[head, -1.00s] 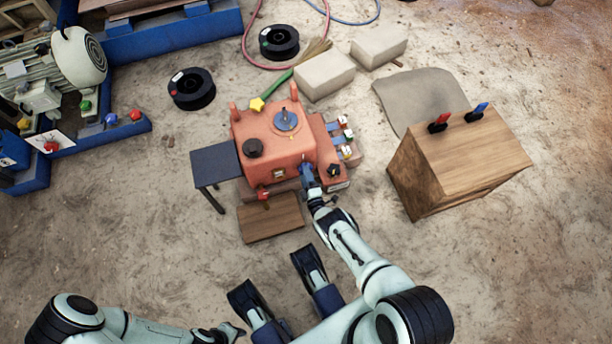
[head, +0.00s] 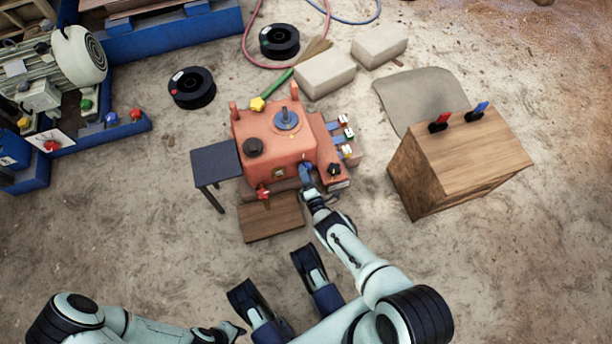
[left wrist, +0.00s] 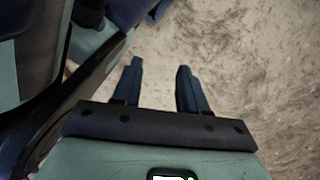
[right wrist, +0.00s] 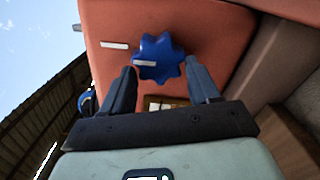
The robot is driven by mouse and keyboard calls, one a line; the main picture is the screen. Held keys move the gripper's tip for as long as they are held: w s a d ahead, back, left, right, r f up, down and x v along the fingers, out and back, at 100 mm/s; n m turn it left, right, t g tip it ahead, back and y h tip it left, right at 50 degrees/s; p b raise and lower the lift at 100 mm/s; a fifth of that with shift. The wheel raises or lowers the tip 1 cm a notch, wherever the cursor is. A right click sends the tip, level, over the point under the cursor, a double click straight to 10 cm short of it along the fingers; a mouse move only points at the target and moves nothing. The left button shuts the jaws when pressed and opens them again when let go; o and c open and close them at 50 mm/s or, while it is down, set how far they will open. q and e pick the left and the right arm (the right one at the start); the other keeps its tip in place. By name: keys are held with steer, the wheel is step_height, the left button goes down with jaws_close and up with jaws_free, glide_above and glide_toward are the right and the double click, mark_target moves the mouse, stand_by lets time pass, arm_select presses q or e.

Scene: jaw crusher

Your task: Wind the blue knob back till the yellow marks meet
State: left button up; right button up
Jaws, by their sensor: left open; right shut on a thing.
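The blue lobed knob (right wrist: 172,50) sits on the front of the orange-red crusher (right wrist: 225,25); the crusher also shows in the head view (head: 278,152). A pale mark (right wrist: 114,45) lies on the housing, left of the knob. Another pale mark (right wrist: 144,63) lies on the knob's face, a little lower; the two are apart and not in line. Both look cream rather than clearly yellow. My right gripper (right wrist: 163,75) is shut on the knob, one finger at each side. My left gripper (left wrist: 160,72) is open and empty over bare ground, low in the head view (head: 238,331).
A dark side table (head: 215,162) stands left of the crusher and a wooden board (head: 270,220) lies before it. A black knob (head: 334,169) and several coloured blocks sit on its right. A wooden box (head: 440,165) with red and blue clips stands right. Ground between is clear.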

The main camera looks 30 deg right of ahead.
steer(key=shift+s, duration=0.1)
steer(key=o, duration=1.1)
steer(key=shift+c, duration=0.2)
arm_select(q)
steer(key=w+d+r+t+p, duration=0.1)
steer(key=w+r+t+p, duration=0.2)
steer(key=w+r, duration=0.3)
steer(key=w+p, duration=0.1)
steer(key=w, duration=0.2)
steer(key=shift+m+p, duration=0.3)
steer(key=shift+p, duration=0.05)
arm_select(e)
steer(key=v, duration=1.3)
steer(key=shift+s, duration=0.15)
arm_select(q)
steer(key=shift+d, duration=0.1)
arm_select(e)
steer(key=shift+r, duration=0.1)
